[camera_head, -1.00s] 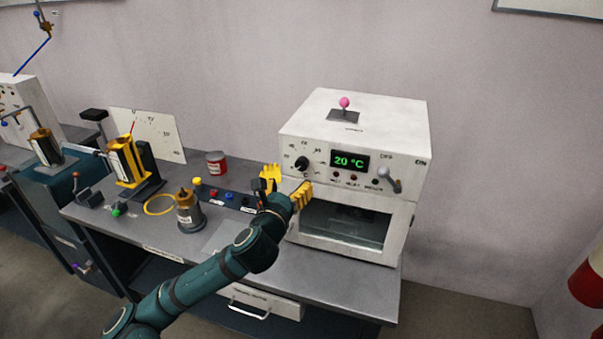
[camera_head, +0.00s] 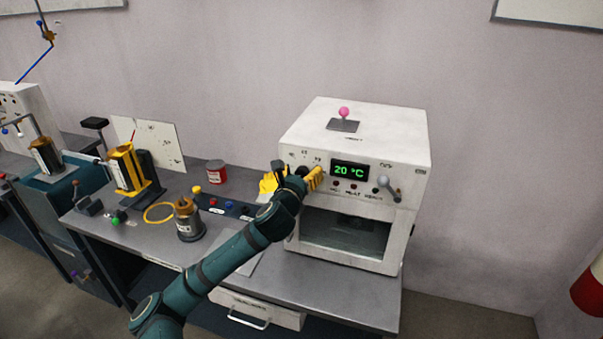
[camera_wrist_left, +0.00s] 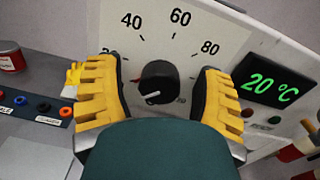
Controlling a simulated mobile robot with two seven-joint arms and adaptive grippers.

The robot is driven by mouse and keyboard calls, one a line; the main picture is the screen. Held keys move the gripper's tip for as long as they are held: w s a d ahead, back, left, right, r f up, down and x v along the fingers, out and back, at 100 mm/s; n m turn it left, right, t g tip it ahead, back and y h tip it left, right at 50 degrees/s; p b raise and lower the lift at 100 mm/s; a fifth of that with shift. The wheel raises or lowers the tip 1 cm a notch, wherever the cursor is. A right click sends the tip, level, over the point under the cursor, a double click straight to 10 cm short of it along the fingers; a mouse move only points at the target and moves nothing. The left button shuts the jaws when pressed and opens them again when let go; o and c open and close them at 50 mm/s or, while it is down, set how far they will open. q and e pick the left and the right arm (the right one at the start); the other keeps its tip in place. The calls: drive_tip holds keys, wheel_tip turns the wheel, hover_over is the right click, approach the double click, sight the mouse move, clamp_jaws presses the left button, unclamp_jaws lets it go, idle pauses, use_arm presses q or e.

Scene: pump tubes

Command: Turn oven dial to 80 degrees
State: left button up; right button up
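The black oven dial (camera_head: 303,169) is on the white oven's (camera_head: 355,117) front panel, partly hidden by my left gripper in the head view. In the left wrist view the dial (camera_wrist_left: 159,82) shows clearly, its white mark pointing to the lower left. The numbers 40, 60 and 80 show around it. The green display (camera_head: 349,171) reads 20 °C, and the display (camera_wrist_left: 270,88) reads the same in the wrist view. My left gripper (camera_head: 292,180) is open, one yellow finger on each side of the dial. A gap shows between dial and fingers. My right gripper is not in view.
A lever (camera_head: 388,187) sits on the panel's right side. A pink-knobbed joystick (camera_head: 343,117) stands on the oven top. On the bench to the left are a red can (camera_head: 217,172), a brown-topped bottle (camera_head: 188,219) and a yellow ring (camera_head: 160,213).

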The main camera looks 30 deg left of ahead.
use_arm(q)
clamp_jaws()
drive_tip(key=shift+m, duration=0.3)
